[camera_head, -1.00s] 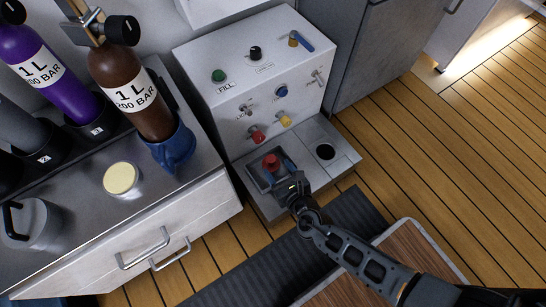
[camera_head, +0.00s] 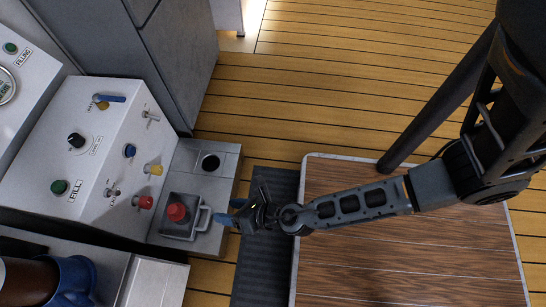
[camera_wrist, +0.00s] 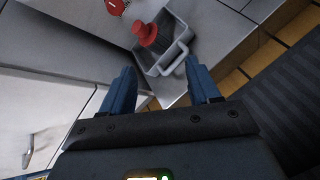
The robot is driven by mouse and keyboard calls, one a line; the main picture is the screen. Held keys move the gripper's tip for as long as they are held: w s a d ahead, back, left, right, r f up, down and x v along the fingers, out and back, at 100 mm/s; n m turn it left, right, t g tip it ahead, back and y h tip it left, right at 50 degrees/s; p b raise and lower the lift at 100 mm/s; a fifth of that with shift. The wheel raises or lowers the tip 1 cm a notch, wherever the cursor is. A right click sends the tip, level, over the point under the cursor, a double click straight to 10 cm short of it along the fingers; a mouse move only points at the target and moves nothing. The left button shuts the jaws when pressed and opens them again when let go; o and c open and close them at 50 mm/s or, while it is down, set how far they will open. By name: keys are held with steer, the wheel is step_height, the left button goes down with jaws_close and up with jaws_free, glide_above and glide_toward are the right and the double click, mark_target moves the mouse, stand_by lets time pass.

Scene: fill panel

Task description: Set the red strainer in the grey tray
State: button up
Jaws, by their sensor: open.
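The red strainer (camera_head: 177,211) sits inside the grey tray (camera_head: 203,222), toward its far part. The tray rests on the low grey ledge in front of the white panel. My gripper (camera_head: 229,218) is open and empty, to the right of the tray in the head view, apart from the strainer. In the wrist view its two blue fingers (camera_wrist: 163,85) are spread, with the tray beyond them.
The white panel (camera_head: 100,130) with knobs and levers rises behind the ledge. A round dark hole (camera_head: 210,163) is in the ledge beside the tray. A wood-topped surface (camera_head: 400,260) lies under my arm. Open plank floor (camera_head: 330,110) spreads behind.

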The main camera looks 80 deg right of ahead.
steer(key=s+a+r+m+y, duration=0.1)
steer(key=s+r+m+y, duration=0.1)
steer(key=s+r+m, duration=1)
step_height(320, 180, up, 22)
steer(key=s+m+t, duration=0.2)
steer(key=m+t, duration=0.1)
steer(key=m, duration=1.2)
steer(key=shift+s+d+r, duration=0.2)
steer(key=shift+d+r, duration=0.05)
steer(key=shift+d, duration=0.05)
steer(key=shift+c, duration=0.3)
